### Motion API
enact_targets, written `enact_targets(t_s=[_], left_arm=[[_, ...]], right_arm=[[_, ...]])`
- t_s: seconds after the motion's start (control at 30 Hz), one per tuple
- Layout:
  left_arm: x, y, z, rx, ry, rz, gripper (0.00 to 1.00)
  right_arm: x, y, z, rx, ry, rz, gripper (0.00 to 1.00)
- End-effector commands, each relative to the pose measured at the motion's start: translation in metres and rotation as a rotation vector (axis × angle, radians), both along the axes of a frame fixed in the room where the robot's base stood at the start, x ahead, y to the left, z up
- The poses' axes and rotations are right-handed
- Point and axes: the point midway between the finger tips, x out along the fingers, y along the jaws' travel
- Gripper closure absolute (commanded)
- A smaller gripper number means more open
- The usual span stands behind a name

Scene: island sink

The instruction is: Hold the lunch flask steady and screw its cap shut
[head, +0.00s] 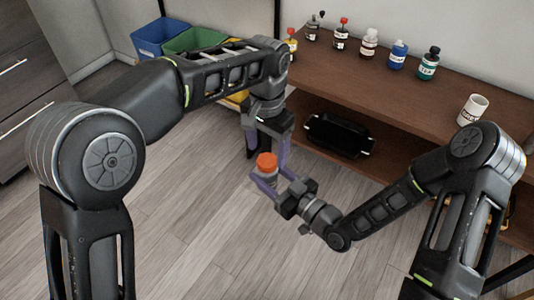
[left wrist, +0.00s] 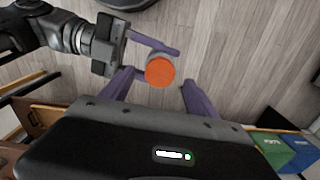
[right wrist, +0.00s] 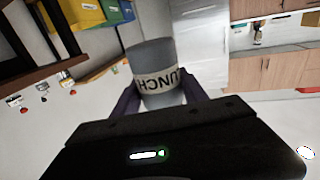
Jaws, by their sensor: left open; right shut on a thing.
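The lunch flask (head: 259,178) is held in the air, its orange cap (head: 267,160) on top. In the right wrist view the grey flask (right wrist: 153,54) shows a LUNCH label, upside down, and its cap is hidden. My right gripper (head: 268,179) is shut on the flask body, one finger on each side. My left gripper (head: 267,151) points down from above, open, with its fingers apart on either side of the cap. In the left wrist view the cap (left wrist: 160,71) shows just beyond the open fingertips, with a gap on both sides.
A brown shelf unit (head: 440,103) stands behind, with several bottles and a white mug (head: 472,110) on top and a black case (head: 340,134) on its lower shelf. Blue (head: 158,37) and green (head: 193,40) bins are at the back left. The floor below is clear.

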Motion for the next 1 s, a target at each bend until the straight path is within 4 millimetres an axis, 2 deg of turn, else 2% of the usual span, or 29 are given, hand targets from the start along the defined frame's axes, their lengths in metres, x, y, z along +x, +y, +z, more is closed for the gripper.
enact_targets(t_s=[0.2, 0.33, 1.0], left_arm=[[0.000, -0.001, 0.034, -0.002, -0.002, -0.001, 0.30], [0.000, 0.000, 0.045, -0.001, -0.001, -0.001, 0.30], [0.002, -0.004, 0.043, -0.039, -0.007, 0.034, 0.30]], right_arm=[[0.000, 0.000, 0.000, 0.001, -0.001, 0.000, 1.00], [0.000, 0.000, 0.000, 0.001, -0.001, 0.000, 1.00], [0.000, 0.000, 0.000, 0.001, -0.001, 0.000, 1.00]])
